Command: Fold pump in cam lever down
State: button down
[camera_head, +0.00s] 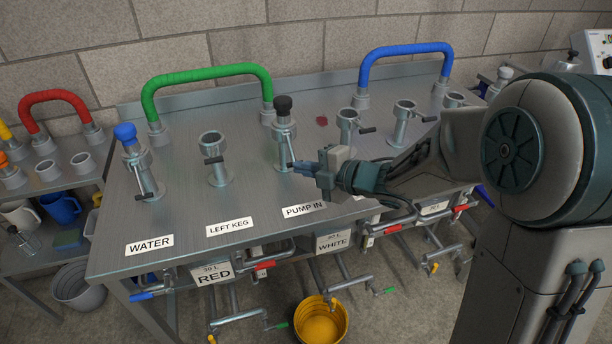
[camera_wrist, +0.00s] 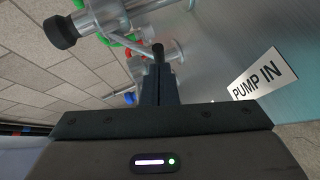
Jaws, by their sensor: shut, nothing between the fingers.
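The pump in coupling (camera_head: 283,140) is an upright metal fitting with a black cap, behind the PUMP IN label (camera_head: 303,210) on the steel bench. Its cam lever (camera_head: 290,153) hangs down along the fitting's front right side, its tip close to my fingers. My gripper (camera_head: 303,167) is shut and empty, just right of the fitting, coming in from the right. In the wrist view the shut fingers (camera_wrist: 159,82) point at a dark lever tip (camera_wrist: 158,50). I cannot tell whether they touch. The PUMP IN label also shows there at right (camera_wrist: 257,77).
The WATER fitting (camera_head: 137,165) with a blue cap and the LEFT KEG fitting (camera_head: 216,160) stand to the left. More fittings (camera_head: 347,128) stand behind my arm. Green (camera_head: 205,73) and blue (camera_head: 405,49) hoses arch at the back. A yellow bucket (camera_head: 320,322) is on the floor.

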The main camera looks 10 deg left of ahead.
jog(key=shift+w+a+f+n+t+y+b, duration=0.1)
jog(key=shift+w+f+n+t+y+b, duration=0.4)
jog(key=shift+b, duration=1.6)
jog(key=shift+s+a+f+y+b, duration=0.15)
jog(key=shift+f+b, duration=0.65)
jog(key=shift+b, duration=1.25)
jog(key=b, duration=0.2)
jog(key=shift+w+f+y+b, duration=0.15)
jog(key=shift+f+y+b, duration=0.05)
jog(key=shift+y+b, duration=0.2)
jog(key=shift+n+b, duration=0.3)
jog(key=shift+b, duration=0.1)
jog(key=shift+r, duration=0.15)
